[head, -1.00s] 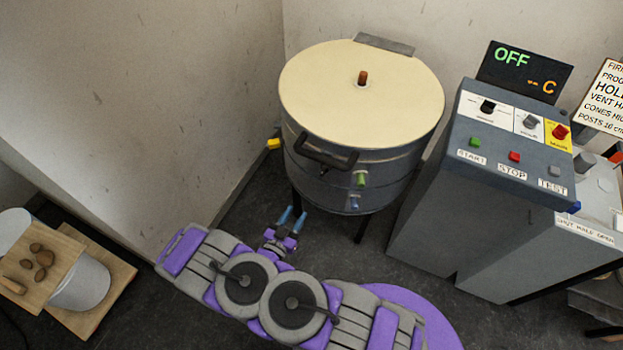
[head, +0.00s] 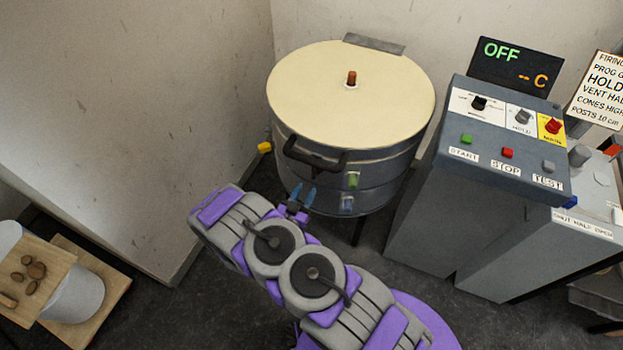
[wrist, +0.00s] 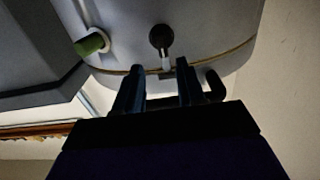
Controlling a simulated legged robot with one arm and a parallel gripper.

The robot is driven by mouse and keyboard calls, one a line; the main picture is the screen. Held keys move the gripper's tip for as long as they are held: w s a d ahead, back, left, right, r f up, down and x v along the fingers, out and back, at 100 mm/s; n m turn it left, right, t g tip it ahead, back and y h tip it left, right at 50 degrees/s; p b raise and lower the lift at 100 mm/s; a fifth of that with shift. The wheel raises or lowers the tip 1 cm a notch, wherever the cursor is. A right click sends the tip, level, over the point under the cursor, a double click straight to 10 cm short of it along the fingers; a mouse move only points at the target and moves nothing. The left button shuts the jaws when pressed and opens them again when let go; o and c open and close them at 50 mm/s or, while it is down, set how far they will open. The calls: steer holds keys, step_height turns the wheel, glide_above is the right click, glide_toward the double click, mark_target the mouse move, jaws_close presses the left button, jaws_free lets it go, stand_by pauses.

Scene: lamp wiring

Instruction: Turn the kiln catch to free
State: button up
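The kiln (head: 350,160) stands in the corner with its cream lid (head: 350,95) shut; its grey wall fills the top of the wrist view (wrist: 215,30). A round black pivot (wrist: 161,36) with a short pale lever (wrist: 165,61), which looks like the catch, is on that wall. The lever points down in the picture, towards the gap between my fingers. I cannot make out the catch in the head view. My gripper (head: 303,196) is open in front of the kiln below its lid handle. Its fingers also show in the wrist view (wrist: 159,85); contact is unclear.
A black handle (head: 315,160) juts from the kiln front. A green plug (head: 353,180) is beside my gripper, also in the wrist view (wrist: 92,43). The control cabinet (head: 440,215) stands to the right. A wooden stand (head: 85,265) is at left.

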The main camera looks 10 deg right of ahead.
mark_target(312, 175)
steer(key=x, duration=0.2)
steer(key=b+x, duration=0.1)
steer(key=x, duration=0.2)
steer(key=shift+w+a, duration=0.25)
steer(key=shift+w+d, duration=0.5)
steer(key=shift+d, duration=0.1)
steer(key=shift+a, duration=0.2)
steer(key=c, duration=0.4)
jaws_close()
